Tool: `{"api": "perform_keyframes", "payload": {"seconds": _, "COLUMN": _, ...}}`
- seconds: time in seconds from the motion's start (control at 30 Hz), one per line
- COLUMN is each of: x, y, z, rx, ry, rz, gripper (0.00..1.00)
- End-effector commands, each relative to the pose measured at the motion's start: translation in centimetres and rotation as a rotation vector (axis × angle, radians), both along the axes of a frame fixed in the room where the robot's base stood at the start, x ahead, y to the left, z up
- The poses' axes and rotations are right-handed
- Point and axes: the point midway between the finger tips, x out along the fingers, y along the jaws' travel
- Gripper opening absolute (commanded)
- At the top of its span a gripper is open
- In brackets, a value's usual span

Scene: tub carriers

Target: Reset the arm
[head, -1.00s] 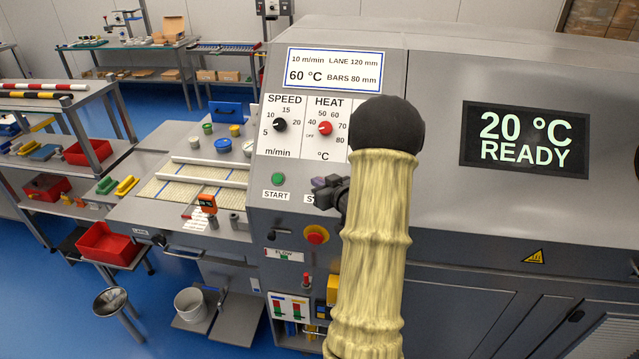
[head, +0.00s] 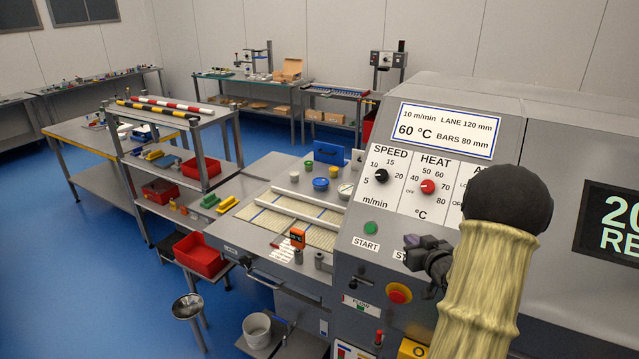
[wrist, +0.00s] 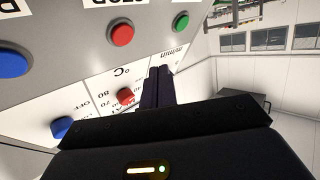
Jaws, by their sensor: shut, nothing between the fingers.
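My gripper (head: 416,250) is in front of the grey machine's control panel, at the end of my sleeved arm on the right of the head view. The wrist view also shows my gripper (wrist: 157,75), its dark fingers together with nothing between them. The red HEAT knob (head: 428,187) and black SPEED knob (head: 381,176) are on the panel above it. The green START button (head: 371,228) is to its left. The red emergency button (head: 399,293) is just below it. I cannot tell from the view whether the gripper touches the panel.
A steel bowl (head: 187,307) and grey bucket (head: 257,327) are low in front. Blue floor at the left is clear.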

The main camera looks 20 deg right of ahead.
Motion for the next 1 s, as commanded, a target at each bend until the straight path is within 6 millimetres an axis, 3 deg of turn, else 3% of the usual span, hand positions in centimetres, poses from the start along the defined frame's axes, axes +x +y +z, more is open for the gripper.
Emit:
{"api": "perform_keyframes", "payload": {"seconds": 0.17, "x": 0.3, "y": 0.6, "z": -0.1, "rx": -0.004, "ry": 0.017, "rz": -0.001, "gripper": 0.00}}
{"api": "perform_keyframes", "payload": {"seconds": 0.27, "x": 0.8, "y": 2.3, "z": -0.5, "rx": -0.011, "ry": 0.069, "rz": -0.007, "gripper": 0.00}}
{"api": "perform_keyframes", "payload": {"seconds": 0.43, "x": 1.2, "y": 7.5, "z": -1.9, "rx": -0.029, "ry": 0.244, "rz": -0.024, "gripper": 0.00}}
{"api": "perform_keyframes", "payload": {"seconds": 0.57, "x": -0.1, "y": 12.3, "z": -3.1, "rx": -0.030, "ry": 0.400, "rz": -0.032, "gripper": 0.00}}
{"api": "perform_keyframes", "payload": {"seconds": 0.77, "x": -4.5, "y": 20.1, "z": -5.1, "rx": -0.012, "ry": 0.648, "rz": -0.011, "gripper": 0.00}}
{"api": "perform_keyframes", "payload": {"seconds": 1.0, "x": -13.0, "y": 29.0, "z": -7.1, "rx": 0.032, "ry": 0.947, "rz": 0.070, "gripper": 0.00}}
